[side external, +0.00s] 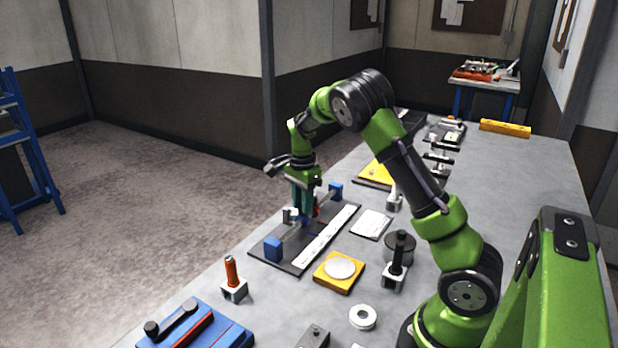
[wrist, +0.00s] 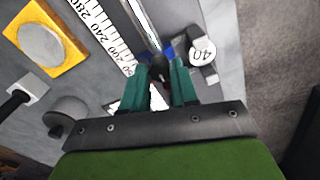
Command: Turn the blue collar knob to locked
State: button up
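A dark base plate (side external: 268,250) carries a metal rod (side external: 321,207) between two blue end blocks, with a white ruler strip (side external: 322,240) alongside. A blue collar part (side external: 306,221) sits on the rod near its middle, mostly hidden by my gripper. The knob's setting is not readable.
A yellow block with a pale disc (side external: 340,268), a dark-handled clamp (side external: 398,262) and a white card (side external: 371,224) stand right of the plate. An orange-handled piece (side external: 233,280) and a blue fixture (side external: 195,328) are in front. Bare table lies between them.

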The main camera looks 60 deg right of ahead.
jog(key=o, duration=0.3)
jog(key=shift+o, duration=0.2)
notch_tip(320, 180, up, 17)
dwell(0.4)
jog(key=s+a+n+t+y, duration=0.2)
jog(key=s+a+n+t, duration=0.5)
jog(key=s+a+n, duration=1)
jog(key=s+a, duration=0.2)
jog(key=a, duration=0.3)
jog(key=shift+a+f, duration=0.15)
jog(key=shift+a, duration=0.05)
